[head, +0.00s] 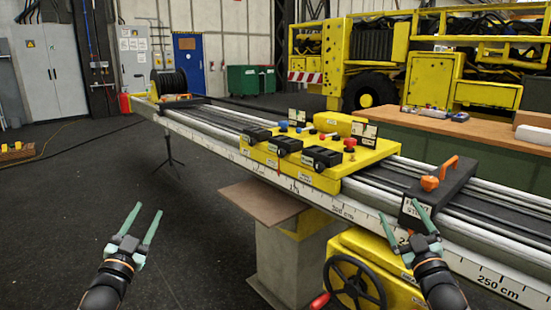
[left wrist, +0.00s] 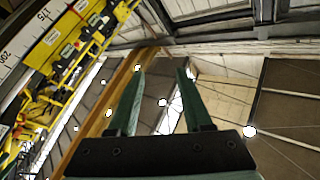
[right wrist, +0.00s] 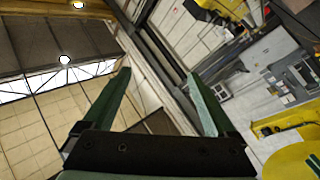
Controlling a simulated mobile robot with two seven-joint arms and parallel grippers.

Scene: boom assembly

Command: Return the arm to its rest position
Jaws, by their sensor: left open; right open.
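My left gripper (head: 139,228) is open and empty, held over the dark floor left of the boom. In the left wrist view its two green fingers (left wrist: 158,95) stand apart with nothing between them. My right gripper (head: 403,222) is open and empty in front of the boom's near side, by the black end stop block (head: 438,190) with an orange knob. In the right wrist view its green fingers (right wrist: 165,95) are apart with nothing between them. The long boom (head: 225,150) runs from back left to front right and carries a yellow carriage (head: 320,178).
A yellow handwheel unit (head: 390,262) and a grey pedestal (head: 283,262) stand under the boom. A brown plate (head: 262,204) sits by the pedestal. A workbench (head: 480,130) and a yellow vehicle (head: 440,65) are behind.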

